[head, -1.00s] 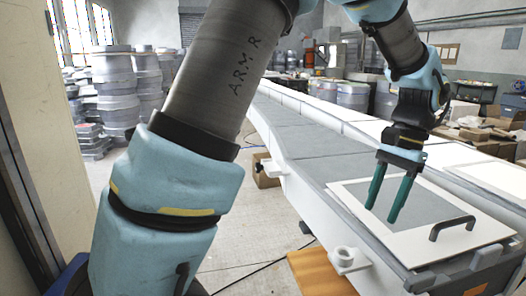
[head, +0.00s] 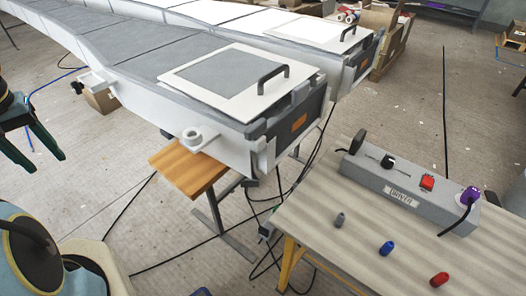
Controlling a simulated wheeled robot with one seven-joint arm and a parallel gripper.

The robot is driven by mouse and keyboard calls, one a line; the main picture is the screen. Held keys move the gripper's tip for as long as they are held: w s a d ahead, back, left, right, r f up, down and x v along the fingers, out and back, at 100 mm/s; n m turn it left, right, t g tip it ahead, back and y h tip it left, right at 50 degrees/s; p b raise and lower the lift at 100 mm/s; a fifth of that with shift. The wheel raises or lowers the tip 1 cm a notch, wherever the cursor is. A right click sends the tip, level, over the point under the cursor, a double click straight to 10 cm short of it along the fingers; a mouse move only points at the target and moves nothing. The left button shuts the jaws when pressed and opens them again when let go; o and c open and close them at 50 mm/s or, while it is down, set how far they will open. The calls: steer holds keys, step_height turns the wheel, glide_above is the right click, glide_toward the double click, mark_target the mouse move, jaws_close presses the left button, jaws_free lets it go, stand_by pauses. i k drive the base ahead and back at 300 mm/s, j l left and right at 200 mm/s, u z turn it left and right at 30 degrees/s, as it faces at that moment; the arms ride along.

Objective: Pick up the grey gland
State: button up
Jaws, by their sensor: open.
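The grey gland (head: 339,219) is a small dark grey piece on the bench top (head: 350,262) at the lower right of the head view. A blue gland (head: 386,248) and a red gland (head: 439,279) lie to its right, nearer the front, in a diagonal row. My gripper (head: 42,160) is at the far left edge, partly cut off by the frame. Its two green fingers are apart, with nothing seen between them. It is well away from the grey gland.
A grey control box (head: 400,190) with red and purple fittings stands behind the glands. Cables run across the floor.

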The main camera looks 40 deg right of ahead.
mark_target(338, 222)
steer(key=k+z, duration=0.15)
steer(key=k, duration=0.8)
